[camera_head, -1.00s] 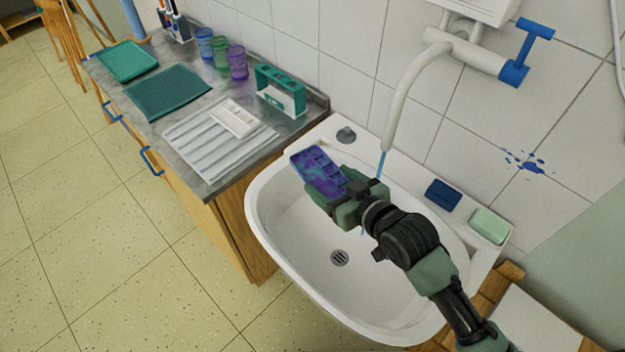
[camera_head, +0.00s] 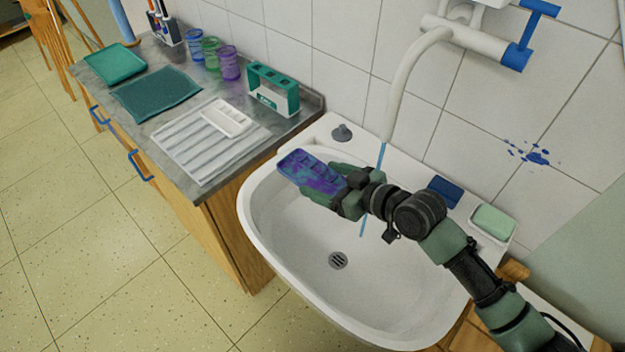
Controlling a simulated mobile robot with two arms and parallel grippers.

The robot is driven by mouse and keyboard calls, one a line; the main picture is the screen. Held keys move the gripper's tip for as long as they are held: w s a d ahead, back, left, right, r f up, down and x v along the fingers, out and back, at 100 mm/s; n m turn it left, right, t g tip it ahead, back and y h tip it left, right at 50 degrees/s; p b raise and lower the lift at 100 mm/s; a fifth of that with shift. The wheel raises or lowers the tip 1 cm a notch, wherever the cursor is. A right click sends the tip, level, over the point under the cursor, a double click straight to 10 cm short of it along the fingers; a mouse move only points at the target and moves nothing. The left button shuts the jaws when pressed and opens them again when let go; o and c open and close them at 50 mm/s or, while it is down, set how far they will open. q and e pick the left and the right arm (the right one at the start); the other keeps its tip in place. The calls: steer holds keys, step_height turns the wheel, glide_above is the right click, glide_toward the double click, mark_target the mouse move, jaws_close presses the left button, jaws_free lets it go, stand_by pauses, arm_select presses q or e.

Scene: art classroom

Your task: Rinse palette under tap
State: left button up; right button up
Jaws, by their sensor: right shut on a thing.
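The palette (camera_head: 308,172) is a small tray with wells, smeared purple and blue, held above the left part of the white sink (camera_head: 262,235). My right gripper (camera_head: 336,186) is shut on the palette's right end. The tap (camera_head: 409,75) has a curved white spout and a blue handle (camera_head: 531,38). A thin blue stream of water (camera_head: 381,157) falls from the spout, passes by my right gripper and shows again below it. The palette lies to the left of the stream. My left gripper is out of view.
A blue sponge (camera_head: 444,191) and soap (camera_head: 493,222) sit on the right rim. The drain (camera_head: 338,260) is uncovered.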

mark_target(344, 185)
steer(key=d, duration=0.1)
steer(key=d+b, duration=0.1)
steer(key=d+f+b, duration=0.1)
steer(key=d, duration=0.1)
steer(key=shift+s+d+f, duration=0.1)
steer(key=shift+s, duration=0.25)
steer(key=shift+s+d+f+b, duration=0.2)
steer(key=shift+d+b, duration=0.55)
steer(key=shift+d, duration=0.4)
steer(key=shift+s+d+f+b, duration=0.1)
steer(key=shift+s+d+b, duration=0.1)
steer(key=shift+d+b, duration=0.7)
steer(key=shift+s+d+p, duration=0.15)
steer(key=shift+p, duration=0.2)
steer(key=shift+s, duration=0.45)
steer(key=shift+w, duration=0.25)
steer(key=shift+w, duration=0.4)
steer(key=shift+s+r, duration=0.1)
steer(key=shift+s, duration=0.1)
steer(key=shift+s+p, duration=0.4)
steer(key=shift+s, duration=0.05)
